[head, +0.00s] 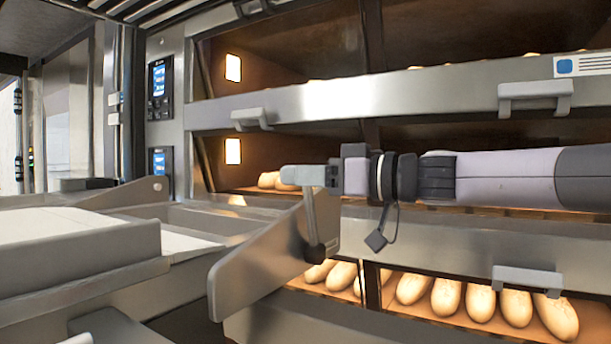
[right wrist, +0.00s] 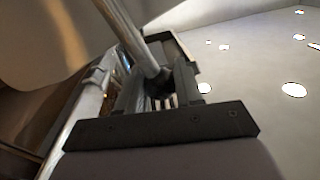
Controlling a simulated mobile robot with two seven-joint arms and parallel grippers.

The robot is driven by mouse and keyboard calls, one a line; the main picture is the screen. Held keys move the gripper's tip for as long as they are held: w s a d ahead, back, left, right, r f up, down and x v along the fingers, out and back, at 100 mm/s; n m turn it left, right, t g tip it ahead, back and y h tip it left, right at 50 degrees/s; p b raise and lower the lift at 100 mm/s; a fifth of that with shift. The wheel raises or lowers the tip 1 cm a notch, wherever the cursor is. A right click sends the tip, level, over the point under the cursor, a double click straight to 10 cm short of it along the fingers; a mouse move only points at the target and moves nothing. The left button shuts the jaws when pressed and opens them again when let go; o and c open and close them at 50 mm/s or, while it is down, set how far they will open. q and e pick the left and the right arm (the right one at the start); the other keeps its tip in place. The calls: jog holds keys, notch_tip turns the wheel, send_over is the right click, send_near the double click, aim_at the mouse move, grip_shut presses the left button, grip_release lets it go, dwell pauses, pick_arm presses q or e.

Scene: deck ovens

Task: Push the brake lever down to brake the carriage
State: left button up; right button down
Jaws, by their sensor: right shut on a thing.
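The brake lever (head: 309,218) is a thin metal rod that stands nearly upright beside the carriage's slanted metal side plate (head: 262,262). A black round piece (head: 315,252) sits at its lower end. My right gripper (head: 298,176) comes in level from the right and is shut on the brake lever near its upper end. In the right wrist view the metal rod (right wrist: 132,38) runs down between the fingers of my right gripper (right wrist: 160,82). The top of the lever is hidden by the gripper. My left gripper is not in view.
The deck oven behind has several decks with metal fronts and handles (head: 535,93). Loaves (head: 480,302) lie in the lower deck. Control panels (head: 160,88) are on the oven's left post. The carriage's pale bed (head: 60,243) fills the lower left.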

jog(key=s+a+f+n+b, duration=0.4)
jog(key=s+n+b, duration=0.1)
jog(key=n, duration=0.2)
jog(key=shift+s+h+b, duration=0.3)
jog(key=shift+h, duration=0.1)
dwell(0.3)
jog(key=c, duration=0.8)
grip_release()
jog(key=shift+o, duration=0.2)
jog(key=v, duration=0.7)
jog(key=shift+b, duration=0.4)
